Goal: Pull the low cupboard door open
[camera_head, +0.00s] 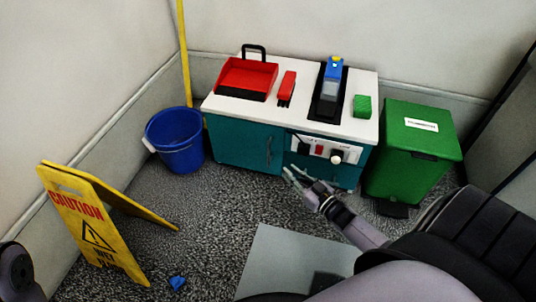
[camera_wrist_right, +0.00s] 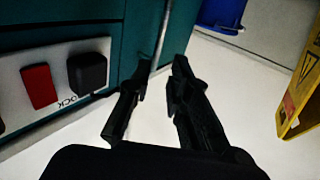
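The low cupboard (camera_head: 231,141) is teal with a white top. Its door, at the left of the front, looks shut and has a slim upright metal handle (camera_head: 269,150) near its right edge. The handle also shows in the right wrist view (camera_wrist_right: 163,30). My right gripper (camera_head: 294,173) is low in front of the cupboard, just right of and below the handle. In the right wrist view its two black fingers (camera_wrist_right: 160,78) are apart, with the handle's end appearing between or just beyond the tips. Contact cannot be told.
A control panel (camera_head: 322,148) with a red switch and knobs is right of the door. A blue bucket (camera_head: 176,141) stands left of the cupboard, a yellow caution sign (camera_head: 85,225) further left, a green bin (camera_head: 413,147) right. Speckled floor before the door is clear.

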